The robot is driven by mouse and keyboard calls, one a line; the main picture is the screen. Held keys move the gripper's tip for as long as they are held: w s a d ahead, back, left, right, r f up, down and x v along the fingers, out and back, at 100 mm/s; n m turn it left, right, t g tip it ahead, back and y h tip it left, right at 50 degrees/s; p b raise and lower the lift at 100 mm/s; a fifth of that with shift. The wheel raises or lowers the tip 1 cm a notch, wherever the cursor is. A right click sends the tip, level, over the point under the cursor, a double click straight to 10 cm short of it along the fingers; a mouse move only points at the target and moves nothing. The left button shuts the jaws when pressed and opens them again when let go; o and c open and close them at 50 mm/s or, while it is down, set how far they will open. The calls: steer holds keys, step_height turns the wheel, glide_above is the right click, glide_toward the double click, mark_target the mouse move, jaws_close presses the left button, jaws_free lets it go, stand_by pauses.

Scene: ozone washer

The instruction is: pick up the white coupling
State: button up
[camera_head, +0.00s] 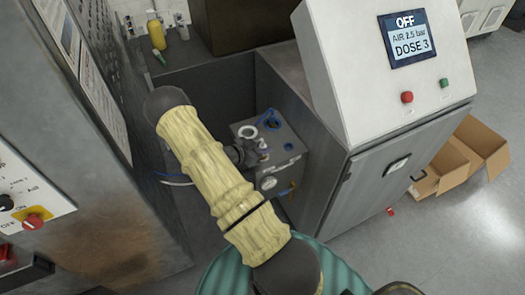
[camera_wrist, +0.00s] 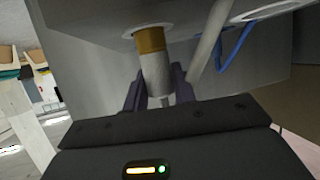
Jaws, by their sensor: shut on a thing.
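The white coupling (camera_wrist: 155,77) is a short pale cylinder in the wrist view, between the two dark fingers of my gripper (camera_wrist: 157,92). An ochre-brown band (camera_wrist: 150,40) joins its far end and meets a pale round flange on a grey surface (camera_wrist: 95,40). My fingers stand on both sides of the coupling and are shut on it.
The control cabinet (camera_head: 340,90) stands right, a steel cabinet (camera_head: 60,130) left. An open cardboard box (camera_head: 462,155) lies on the floor.

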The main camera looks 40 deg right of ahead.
step_height(320, 180, up, 9)
steer(key=shift+f+b, duration=0.2)
steer(key=shift+b, duration=0.55)
